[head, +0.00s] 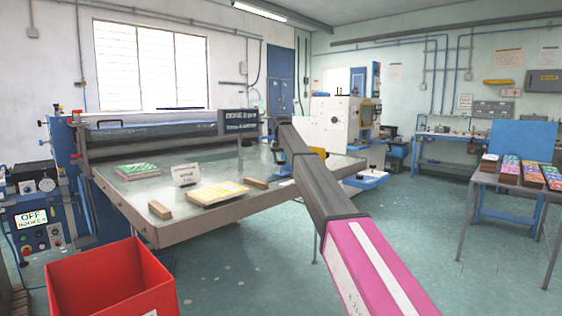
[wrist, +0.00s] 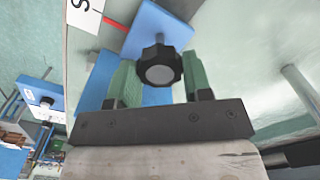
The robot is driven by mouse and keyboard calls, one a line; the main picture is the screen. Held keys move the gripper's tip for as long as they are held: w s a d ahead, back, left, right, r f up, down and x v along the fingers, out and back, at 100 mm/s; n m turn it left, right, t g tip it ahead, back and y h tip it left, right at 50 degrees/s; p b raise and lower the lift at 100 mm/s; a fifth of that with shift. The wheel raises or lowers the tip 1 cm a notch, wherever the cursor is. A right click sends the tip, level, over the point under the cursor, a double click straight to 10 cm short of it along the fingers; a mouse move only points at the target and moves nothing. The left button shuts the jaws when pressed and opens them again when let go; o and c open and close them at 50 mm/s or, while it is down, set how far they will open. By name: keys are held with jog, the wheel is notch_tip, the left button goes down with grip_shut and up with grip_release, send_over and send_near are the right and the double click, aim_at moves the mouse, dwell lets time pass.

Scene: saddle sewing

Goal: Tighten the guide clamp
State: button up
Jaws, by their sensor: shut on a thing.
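The guide clamp's black lobed knob (wrist: 160,66) sits between the green fingers of my gripper (wrist: 158,82) in the wrist view. My gripper is shut on this knob. The blue clamp body (wrist: 156,28) shows behind the knob. In the head view, my arm reaches to the right edge of the table and hides the knob and the fingertips. A blue part (head: 280,157), likely the clamp, shows beside the arm there.
A white marked label (wrist: 86,14) and a red line lie left of the clamp. The table (head: 235,207) holds a yellow stack (head: 217,192), a green stack (head: 150,170), a small sign (head: 185,174) and wooden blocks. A red bin (head: 110,275) stands front left.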

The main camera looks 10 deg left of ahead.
jog(key=shift+m, duration=2.3)
jog(key=o, duration=0.9)
jog(key=shift+r, duration=0.1)
notch_tip(320, 180, up, 11)
jog(key=shift+f, duration=0.15)
